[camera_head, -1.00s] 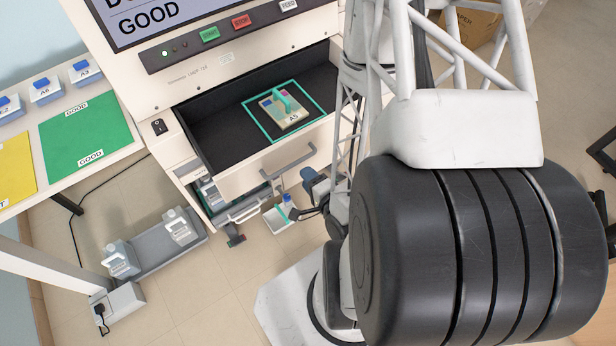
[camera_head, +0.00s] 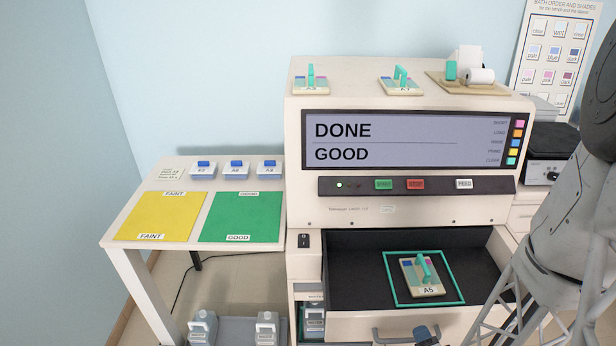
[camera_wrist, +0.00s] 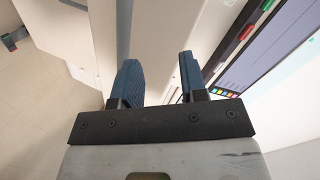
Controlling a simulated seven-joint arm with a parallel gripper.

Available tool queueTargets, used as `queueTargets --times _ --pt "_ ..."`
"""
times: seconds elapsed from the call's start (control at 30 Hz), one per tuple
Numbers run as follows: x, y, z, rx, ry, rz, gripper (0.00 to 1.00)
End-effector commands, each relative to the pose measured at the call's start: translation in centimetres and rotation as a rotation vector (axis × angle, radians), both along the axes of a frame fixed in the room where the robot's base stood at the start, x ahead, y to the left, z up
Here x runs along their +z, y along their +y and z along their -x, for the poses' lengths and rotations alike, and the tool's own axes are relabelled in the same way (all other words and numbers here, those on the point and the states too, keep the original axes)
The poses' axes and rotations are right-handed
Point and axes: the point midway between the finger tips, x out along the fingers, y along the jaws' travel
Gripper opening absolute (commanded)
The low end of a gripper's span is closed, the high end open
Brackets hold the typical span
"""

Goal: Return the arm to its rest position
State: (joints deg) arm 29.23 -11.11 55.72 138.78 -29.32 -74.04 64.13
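My gripper (camera_wrist: 158,75) shows in the wrist view with its two blue fingers apart and nothing between them. The pale front of the machine (camera_wrist: 170,30) lies beyond the fingers. In the head view my arm (camera_head: 560,225) fills the right edge. A dark blue part (camera_head: 427,334) at the bottom edge, beside the drawer handle, looks like the gripper's end, mostly cut off. The machine's drawer (camera_head: 350,265) is open. In it, slide carrier A5 (camera_head: 423,276), with a green handle, sits inside a teal outline.
The machine screen (camera_head: 400,142) reads DONE and GOOD. Two carriers (camera_head: 311,82) (camera_head: 400,82) and a paper-roll holder (camera_head: 470,82) stand on top. On the left, a side table holds a yellow mat (camera_head: 160,216), a bare green mat (camera_head: 241,217) and several blue-topped blocks (camera_head: 236,170).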

Motion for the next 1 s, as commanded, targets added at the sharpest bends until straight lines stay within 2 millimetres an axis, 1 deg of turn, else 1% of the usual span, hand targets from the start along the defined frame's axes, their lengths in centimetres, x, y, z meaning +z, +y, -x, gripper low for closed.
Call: queueTargets --times 0.03,0.2,0.37,0.5,0.77,1.0 --pt "1.1 -0.2 -0.9 0.023 0.014 0.068 0.4" --pt "3.8 -0.7 -3.2 0.089 0.111 0.275 0.4" --pt "6.1 -1.0 -4.8 0.131 0.205 0.405 0.4" --pt "8.3 -1.1 -5.9 0.165 0.291 0.492 0.4" --pt "13.3 -0.4 -6.7 0.238 0.445 0.622 0.4" --pt "18.3 1.1 -6.1 0.326 0.579 0.707 0.4"
